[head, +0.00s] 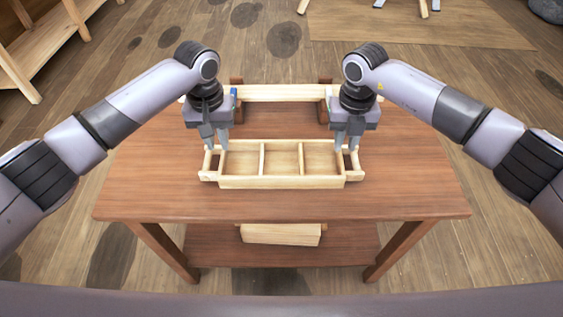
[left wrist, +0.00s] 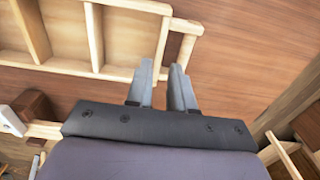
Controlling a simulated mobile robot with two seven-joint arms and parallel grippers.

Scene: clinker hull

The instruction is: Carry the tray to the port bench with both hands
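The tray (head: 282,182) is a pale wooden box with dividers and a handle at each end. It sits level on a brown wooden table (head: 290,205). My left gripper (head: 215,147) is over the tray's left handle, its two fingers apart. In the left wrist view the handle's bar (left wrist: 160,48) shows between the open fingers (left wrist: 161,68), with no clear grip on it. My right gripper (head: 346,147) is at the right handle, fingers also apart. A pale wooden bench or shelf (head: 40,45) stands at the upper left; whether it is the port bench I cannot tell.
A pale beam (head: 280,93) on dark supports lies at the table's far side, behind the tray. A pale wooden block (head: 281,235) is on the lower shelf. Plank floor is open left and right of the table. Furniture legs show at the top.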

